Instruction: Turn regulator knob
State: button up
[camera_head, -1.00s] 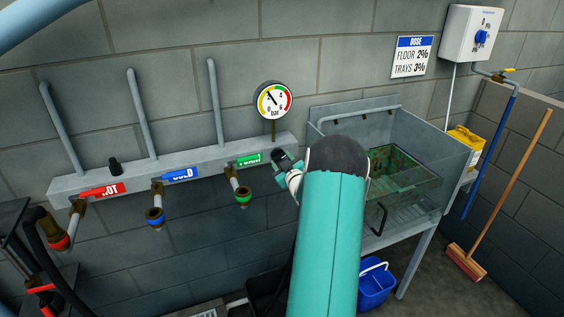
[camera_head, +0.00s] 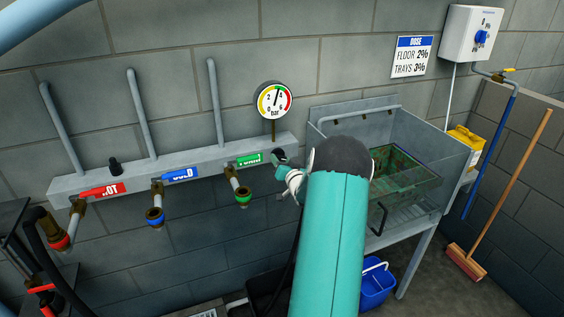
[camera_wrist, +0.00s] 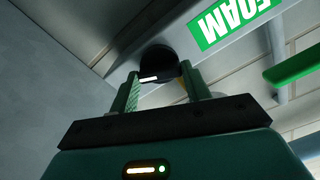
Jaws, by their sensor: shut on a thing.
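The regulator knob (camera_wrist: 158,62) is black with a white mark, and sits at the beam's right end in the wrist view. My gripper (camera_wrist: 161,84) is shut on it, one finger on each side. In the head view, the knob (camera_head: 279,156) is small and partly hidden by my gripper (camera_head: 284,166). Above it, the round pressure gauge (camera_head: 273,101) marked "bar" has its needle pointing up and slightly right, between 2 and 4, in the green zone.
The grey wall beam (camera_head: 140,177) carries red, blue and green labelled outlets, including the green FOAM label (camera_wrist: 229,20). A steel sink (camera_head: 420,215) stands right of my arm, with a blue bucket (camera_head: 375,287) below. A broom (camera_head: 503,195) leans farther right.

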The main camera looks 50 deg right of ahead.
jog(key=shift+m, duration=0.6)
jog(key=o, duration=1)
jog(key=v, duration=1.4)
